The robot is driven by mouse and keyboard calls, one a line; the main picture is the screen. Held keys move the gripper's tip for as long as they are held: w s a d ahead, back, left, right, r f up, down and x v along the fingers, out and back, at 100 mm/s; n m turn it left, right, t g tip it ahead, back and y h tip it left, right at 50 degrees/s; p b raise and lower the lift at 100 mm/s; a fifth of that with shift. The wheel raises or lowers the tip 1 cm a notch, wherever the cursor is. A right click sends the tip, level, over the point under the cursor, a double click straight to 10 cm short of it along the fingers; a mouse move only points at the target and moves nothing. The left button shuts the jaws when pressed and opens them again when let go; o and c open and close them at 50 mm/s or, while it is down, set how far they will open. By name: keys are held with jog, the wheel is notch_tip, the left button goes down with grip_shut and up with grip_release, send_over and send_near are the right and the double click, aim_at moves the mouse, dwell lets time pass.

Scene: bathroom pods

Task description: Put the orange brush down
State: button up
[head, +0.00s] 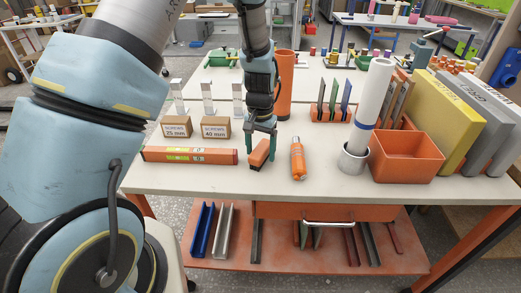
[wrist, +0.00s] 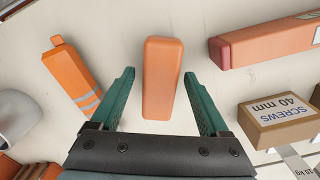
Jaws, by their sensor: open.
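A plain orange block-like piece (head: 259,153), which I take to be the orange brush, is at the worktable (head: 330,187) near its front middle. It also shows in the wrist view (wrist: 162,78), between the green fingers of my gripper (wrist: 158,76). My gripper (head: 262,148) points down over it and is open. A gap shows on each side of the piece, so the fingers do not clasp it. No bristles are visible. Whether it rests fully on the tabletop is hard to tell.
An orange bottle-like item with a grey band (head: 297,160) lies just right. A white roll in a grey holder (head: 353,160) and an orange bin (head: 405,160) stand right. The front table strip is clear.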

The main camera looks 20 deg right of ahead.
aim_at(261, 149)
notch_tip(261, 149, up, 12)
jog(key=b, duration=0.4)
jog(key=s+a+n+t, duration=0.1)
jog(key=s+a+n, duration=0.3)
jog(key=a, duration=2.6)
jog(key=n, duration=0.4)
jog(key=shift+r+t, duration=0.3)
jog(key=shift+r, duration=0.05)
jog(key=shift+o, duration=0.5)
jog(key=shift+w, duration=0.1)
